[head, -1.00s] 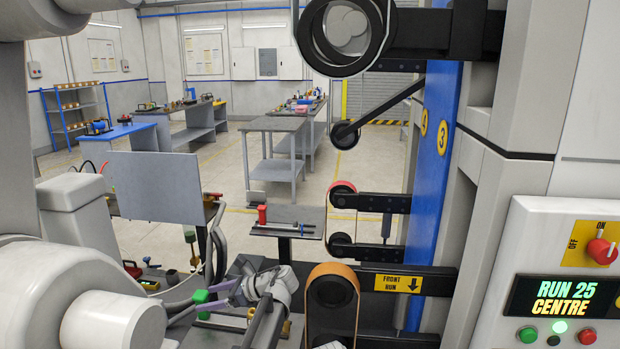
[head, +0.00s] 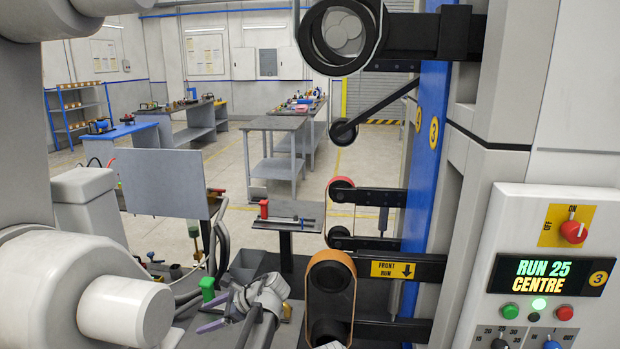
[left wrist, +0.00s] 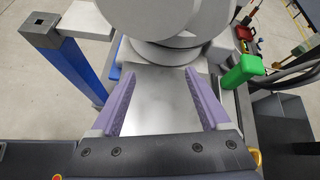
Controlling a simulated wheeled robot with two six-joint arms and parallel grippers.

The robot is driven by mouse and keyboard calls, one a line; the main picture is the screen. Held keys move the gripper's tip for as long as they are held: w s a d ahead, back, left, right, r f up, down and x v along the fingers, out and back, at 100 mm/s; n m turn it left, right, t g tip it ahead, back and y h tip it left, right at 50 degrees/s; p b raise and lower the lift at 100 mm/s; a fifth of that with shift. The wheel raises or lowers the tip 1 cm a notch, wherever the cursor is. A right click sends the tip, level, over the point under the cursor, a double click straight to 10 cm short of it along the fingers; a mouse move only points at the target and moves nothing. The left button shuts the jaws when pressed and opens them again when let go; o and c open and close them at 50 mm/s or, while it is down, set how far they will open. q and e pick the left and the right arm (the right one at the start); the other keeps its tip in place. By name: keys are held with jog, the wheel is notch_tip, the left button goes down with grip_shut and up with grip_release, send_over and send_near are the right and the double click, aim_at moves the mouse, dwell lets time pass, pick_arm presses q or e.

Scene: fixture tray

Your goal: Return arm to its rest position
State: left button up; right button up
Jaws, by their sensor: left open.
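My left gripper (head: 214,312) is low in the head view, left of the orange belt. Its purple fingers are spread with nothing between them. In the left wrist view the open fingers (left wrist: 160,76) flank a bare grey metal surface. I cannot tell their exact height above it. A large part of my left arm fills the lower left of the head view. My right gripper cannot be made out.
A belt machine with an orange belt roller (head: 331,272) and black arms stands close on the right. Its control panel (head: 546,270) reads "RUN 25 CENTRE". A green block (head: 207,288) is close to the left gripper. A grey upright panel (head: 160,182) stands behind.

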pick_arm(q)
jog(key=s+f+n+h, duration=0.1)
jog(key=s+f+n, duration=0.1)
jog(key=s, duration=0.1)
jog(key=s+d+f+n+h, duration=0.1)
jog(key=s+f+n+h, duration=0.1)
jog(key=s+n, duration=0.1)
jog(key=s+d+f+n+h, duration=0.1)
jog(key=s+f+n+h, duration=0.1)
jog(key=s+f, duration=0.1)
jog(key=shift+d+g, duration=0.2)
jog(key=shift+g, duration=0.1)
jog(key=s+d+f+n+g+h+b, duration=0.1)
jog(key=s+d+f+n+h+b, duration=0.2)
jog(key=s+d+f+b, duration=0.35)
jog(key=s+d+f+n+h+b, duration=0.2)
jog(key=s+d+f+n+b, duration=0.15)
jog(key=s+d+f, duration=0.6)
notch_tip(320, 180, up, 19)
jog(key=w+d+p, duration=0.2)
jog(key=p, duration=1.4)
jog(key=shift+d+r+m, duration=0.15)
jog(key=shift+d+m, duration=0.1)
jog(key=shift+m, duration=0.1)
jog(key=shift+w+d, duration=0.1)
jog(key=shift+d, duration=0.05)
